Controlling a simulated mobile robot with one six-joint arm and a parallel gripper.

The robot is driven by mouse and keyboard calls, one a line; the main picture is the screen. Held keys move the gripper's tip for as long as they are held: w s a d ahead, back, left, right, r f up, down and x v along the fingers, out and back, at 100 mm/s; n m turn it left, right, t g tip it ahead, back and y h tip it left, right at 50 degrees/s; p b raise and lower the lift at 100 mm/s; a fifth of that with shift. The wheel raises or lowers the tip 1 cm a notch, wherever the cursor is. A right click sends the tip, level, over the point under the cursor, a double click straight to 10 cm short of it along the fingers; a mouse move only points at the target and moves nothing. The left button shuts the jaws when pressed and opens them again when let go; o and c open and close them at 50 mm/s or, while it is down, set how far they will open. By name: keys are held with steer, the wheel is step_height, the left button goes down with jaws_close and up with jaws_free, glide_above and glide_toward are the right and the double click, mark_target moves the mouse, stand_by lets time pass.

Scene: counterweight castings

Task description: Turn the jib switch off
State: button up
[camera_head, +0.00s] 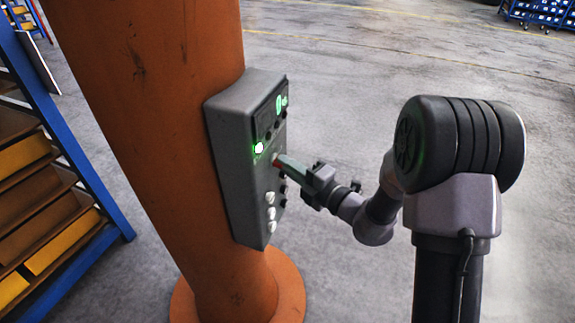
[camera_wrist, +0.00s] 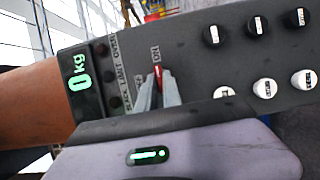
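The jib switch (camera_wrist: 158,71) is a small red lever on the face of a grey control box (camera_head: 235,150). In the wrist view it points toward the ON label, with another label, partly hidden, beside it. My gripper (camera_wrist: 158,88) is at the switch, its two grey fingers close on either side of the red lever. Whether they press on it I cannot tell. In the head view my gripper (camera_head: 279,162) reaches the box face from the right, with a bit of red at its tip. The fingers hide the lever's base.
The box is mounted on a thick orange column (camera_head: 160,100). Its display (camera_wrist: 81,82) reads 0 kg in green, and a green lamp (camera_head: 258,148) is lit. Black and white knobs (camera_wrist: 264,88) sit near the switch.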

steer(key=shift+f, duration=0.1)
jaws_close()
steer(key=n+g+y+b, duration=0.1)
steer(key=n+y+b, duration=0.1)
steer(key=n+b, duration=0.5)
steer(key=n+g+y+b, duration=0.2)
steer(key=n+y+b, duration=0.1)
steer(key=n+b, duration=0.4)
steer(key=w+f+n+g+y+b, duration=0.1)
steer(key=n+y+b, duration=0.1)
steer(key=n+b, duration=0.6)
steer(key=shift+d+y+b, duration=0.2)
steer(key=shift+y+b, duration=0.1)
steer(key=shift+b, duration=0.1)
steer(key=shift+r+n, duration=0.1)
steer(key=shift+n, duration=0.2)
steer(key=o, duration=0.7)
jaws_free()
steer(key=shift+c, duration=0.2)
